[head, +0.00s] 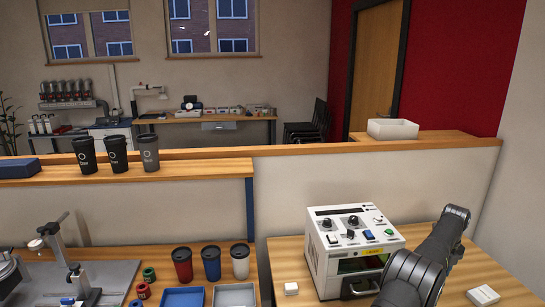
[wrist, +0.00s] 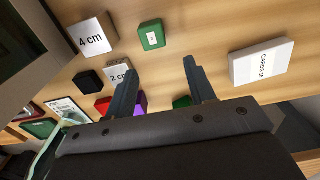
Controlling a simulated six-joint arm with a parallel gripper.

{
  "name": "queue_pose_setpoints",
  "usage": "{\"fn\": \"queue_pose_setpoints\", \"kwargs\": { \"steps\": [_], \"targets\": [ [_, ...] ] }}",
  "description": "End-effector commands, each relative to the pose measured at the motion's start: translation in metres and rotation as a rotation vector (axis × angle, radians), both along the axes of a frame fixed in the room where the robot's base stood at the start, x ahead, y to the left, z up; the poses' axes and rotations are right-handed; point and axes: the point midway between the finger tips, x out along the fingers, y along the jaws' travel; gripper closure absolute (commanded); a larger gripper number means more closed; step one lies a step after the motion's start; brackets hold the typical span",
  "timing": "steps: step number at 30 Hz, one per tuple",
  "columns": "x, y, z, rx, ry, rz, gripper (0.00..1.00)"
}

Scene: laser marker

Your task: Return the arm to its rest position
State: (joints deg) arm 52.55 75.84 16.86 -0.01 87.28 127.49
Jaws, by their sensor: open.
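My arm (head: 430,262) shows at the lower right of the head view, folded beside the white laser marker (head: 325,257). My gripper is hidden or out of frame there. In the wrist view my gripper (wrist: 160,66) has its two dark fingers spread apart with nothing between the tips. It hangs above the wooden table (wrist: 205,30). The laser marker has knobs, coloured buttons and a dark front window. Whether its door is open I cannot tell.
The wrist view shows a white "4 cm" block (wrist: 92,38), a "2 cm" block (wrist: 117,71), a green block (wrist: 151,35), a black block (wrist: 88,82) and a card box (wrist: 262,62). Red and purple blocks lie partly behind the gripper. Cups (head: 183,265) stand left of the marker.

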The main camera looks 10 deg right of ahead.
Motion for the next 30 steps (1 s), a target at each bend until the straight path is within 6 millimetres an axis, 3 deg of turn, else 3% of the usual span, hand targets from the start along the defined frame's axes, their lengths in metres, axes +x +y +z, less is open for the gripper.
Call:
{"fn": "queue_pose_setpoints", "kwargs": {
  "steps": [19, 30],
  "targets": [
    [-0.098, -0.015, 0.060, -0.001, 0.000, -0.002, 0.50],
    [-0.078, 0.002, 0.120, -0.002, -0.001, 0.328, 0.50]
  ]
}}
